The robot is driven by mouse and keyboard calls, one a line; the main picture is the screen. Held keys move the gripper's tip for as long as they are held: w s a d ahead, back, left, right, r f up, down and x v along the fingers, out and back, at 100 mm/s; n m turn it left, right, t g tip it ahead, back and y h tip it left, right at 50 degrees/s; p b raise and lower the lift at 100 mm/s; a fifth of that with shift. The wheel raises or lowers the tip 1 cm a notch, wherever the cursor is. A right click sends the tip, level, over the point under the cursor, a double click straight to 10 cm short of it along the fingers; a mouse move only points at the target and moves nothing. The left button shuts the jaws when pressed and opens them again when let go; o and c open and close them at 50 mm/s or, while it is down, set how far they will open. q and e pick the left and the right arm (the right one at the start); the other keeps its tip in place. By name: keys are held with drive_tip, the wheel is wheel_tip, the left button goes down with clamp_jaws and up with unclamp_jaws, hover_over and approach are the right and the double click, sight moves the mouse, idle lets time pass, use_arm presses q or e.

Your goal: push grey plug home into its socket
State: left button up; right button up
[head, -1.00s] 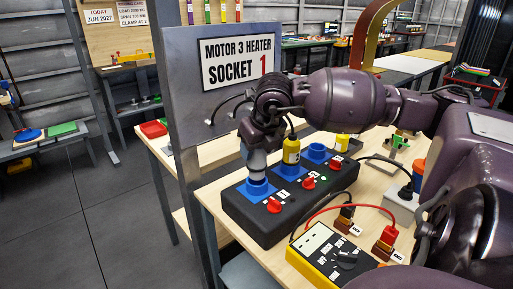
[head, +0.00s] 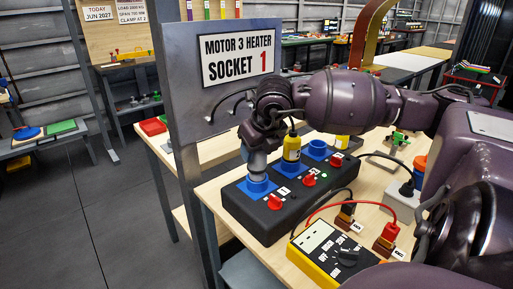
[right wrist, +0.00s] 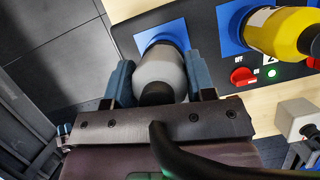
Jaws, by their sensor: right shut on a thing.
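The grey plug (head: 257,162) is upright at the first blue socket (head: 257,188) on the black socket box (head: 270,222), at its left end. In the right wrist view the grey plug (right wrist: 160,72) sits between the two blue-grey fingers of my right gripper (right wrist: 160,82), which is shut on it. The plug's lower end is at the blue socket (right wrist: 163,36); how deep it sits is hard to tell. A black cable comes from the plug's back. My left gripper is not in view.
A yellow plug (head: 291,148) stands in the middle socket, close to my right gripper. Red switches (head: 274,202) line the box front, with a green light (right wrist: 272,72) by one. A yellow meter (head: 330,250) lies in front. The sign panel (head: 192,100) stands behind.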

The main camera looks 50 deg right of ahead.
drive_tip(key=shift+f, duration=0.65)
drive_tip(key=shift+f+b, duration=0.35)
drive_tip(key=shift+f, duration=0.35)
drive_tip(key=o, duration=1.1)
drive_tip(key=shift+c, duration=0.2)
